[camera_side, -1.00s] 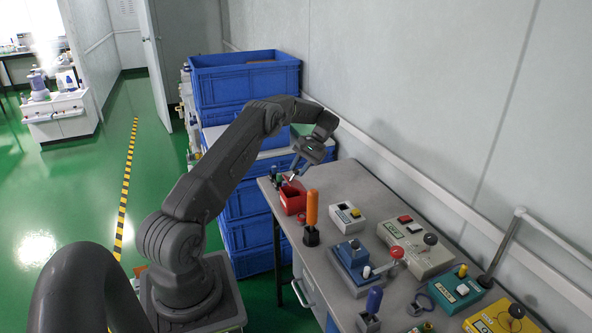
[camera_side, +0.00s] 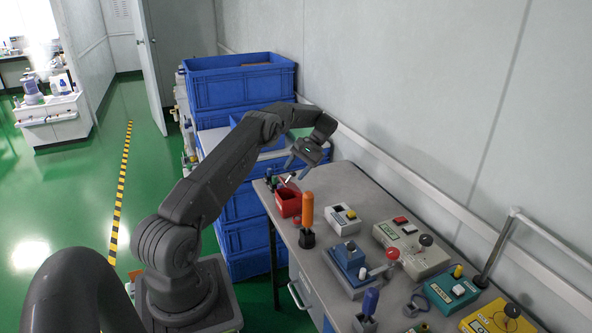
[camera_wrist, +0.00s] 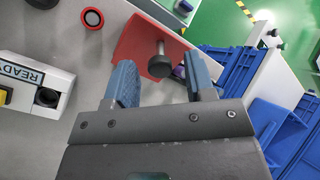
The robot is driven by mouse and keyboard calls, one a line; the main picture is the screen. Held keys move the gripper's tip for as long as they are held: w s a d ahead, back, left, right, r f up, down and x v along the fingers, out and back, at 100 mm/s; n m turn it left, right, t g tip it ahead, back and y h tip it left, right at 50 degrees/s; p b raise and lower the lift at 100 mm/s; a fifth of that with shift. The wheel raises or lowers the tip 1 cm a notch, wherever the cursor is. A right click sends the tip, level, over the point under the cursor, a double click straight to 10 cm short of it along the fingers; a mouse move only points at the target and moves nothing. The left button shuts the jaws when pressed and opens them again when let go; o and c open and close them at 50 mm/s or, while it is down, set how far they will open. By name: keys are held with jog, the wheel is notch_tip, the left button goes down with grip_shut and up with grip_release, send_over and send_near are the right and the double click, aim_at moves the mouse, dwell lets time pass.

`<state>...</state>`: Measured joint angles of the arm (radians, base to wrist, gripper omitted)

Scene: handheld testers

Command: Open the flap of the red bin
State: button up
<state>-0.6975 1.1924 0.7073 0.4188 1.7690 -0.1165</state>
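The red bin (camera_side: 287,204) stands near the far end of the grey bench in the side view, upright. In the wrist view a red panel of it (camera_wrist: 135,42) lies beyond my fingers. A knob with a dark round end on a metal stem (camera_wrist: 160,64) sticks up from the red part, between my fingertips in the picture. My gripper (camera_wrist: 159,70) is open, one finger on each side of the knob. I see nothing held, and cannot tell whether the fingers touch the knob. In the side view my gripper (camera_side: 294,168) is just above the bin. How far the flap stands open is unclear.
An orange handle (camera_side: 307,210) stands upright close beside the bin. A white box with a yellow button (camera_side: 344,218) and a blue device (camera_side: 349,262) are nearer on the bench. Blue crates (camera_side: 240,85) are stacked behind. A wall runs along the right.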

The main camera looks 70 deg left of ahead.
jog(key=r, duration=0.4)
jog(key=shift+s+a+r, duration=0.15)
jog(key=shift+s+r, duration=0.2)
jog(key=shift+s, duration=0.05)
jog(key=s+a+r, duration=0.3)
jog(key=s+r, duration=0.3)
jog(key=s, duration=0.4)
jog(key=shift+s+r, duration=0.15)
jog(key=shift+s, duration=0.05)
jog(key=shift+c, duration=0.5)
